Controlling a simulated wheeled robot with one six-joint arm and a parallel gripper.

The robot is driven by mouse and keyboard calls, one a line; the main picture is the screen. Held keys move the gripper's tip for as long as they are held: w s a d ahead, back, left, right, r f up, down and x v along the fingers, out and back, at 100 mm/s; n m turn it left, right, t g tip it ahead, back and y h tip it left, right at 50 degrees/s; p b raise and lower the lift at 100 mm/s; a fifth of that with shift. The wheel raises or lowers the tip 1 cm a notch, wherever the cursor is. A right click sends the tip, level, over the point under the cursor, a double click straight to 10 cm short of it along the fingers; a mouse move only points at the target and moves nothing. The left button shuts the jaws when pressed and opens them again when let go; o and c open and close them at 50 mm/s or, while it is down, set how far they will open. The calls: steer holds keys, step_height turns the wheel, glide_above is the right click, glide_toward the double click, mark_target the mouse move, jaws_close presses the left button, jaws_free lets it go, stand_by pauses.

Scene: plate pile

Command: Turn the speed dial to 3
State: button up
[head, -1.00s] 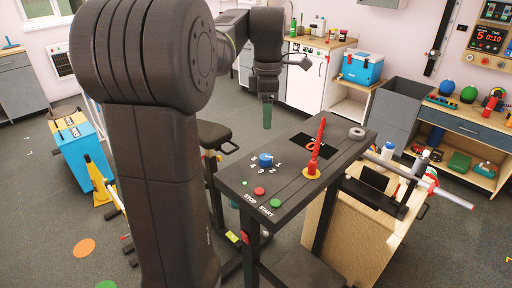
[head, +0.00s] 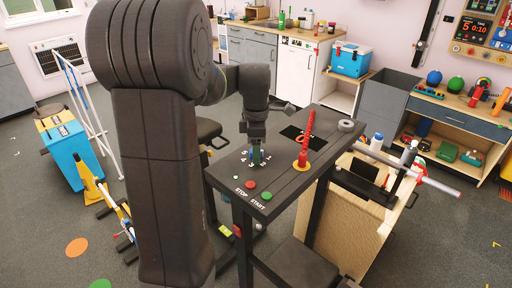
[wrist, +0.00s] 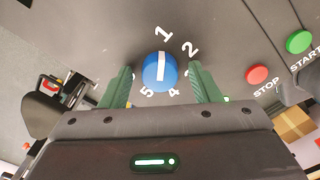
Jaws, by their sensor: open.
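The speed dial (wrist: 160,73) is a round blue knob with a white pointer bar, on the dark console top (head: 285,185). In the wrist view the pointer is toward the printed 1; 2, 4 and 5 also show around it. The 3 is not visible there, apparently behind the right finger. My gripper (wrist: 160,70) is open, with one green finger on each side of the dial. Whether either finger touches it I cannot tell. In the head view my gripper (head: 256,156) is down at the dial, which is mostly hidden by the fingers.
A red STOP button (wrist: 258,75) and a green START button (wrist: 298,41) lie to the right of the dial in the wrist view. A red spiral post on a yellow base (head: 304,145) stands on the console, with a grey ring (head: 346,125) at its far end.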

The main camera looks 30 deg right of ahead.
steer(key=c, duration=1)
steer(key=shift+m, duration=0.3)
steer(key=m+p, duration=0.1)
steer(key=m, duration=0.3)
steer(key=shift+r, duration=0.1)
steer(key=m+p, duration=0.1)
steer(key=m, duration=0.4)
steer(key=shift+m, duration=0.4)
steer(key=m, duration=0.4)
steer(key=shift+p, duration=0.4)
steer(key=m, duration=0.5)
steer(key=shift+m, duration=0.3)
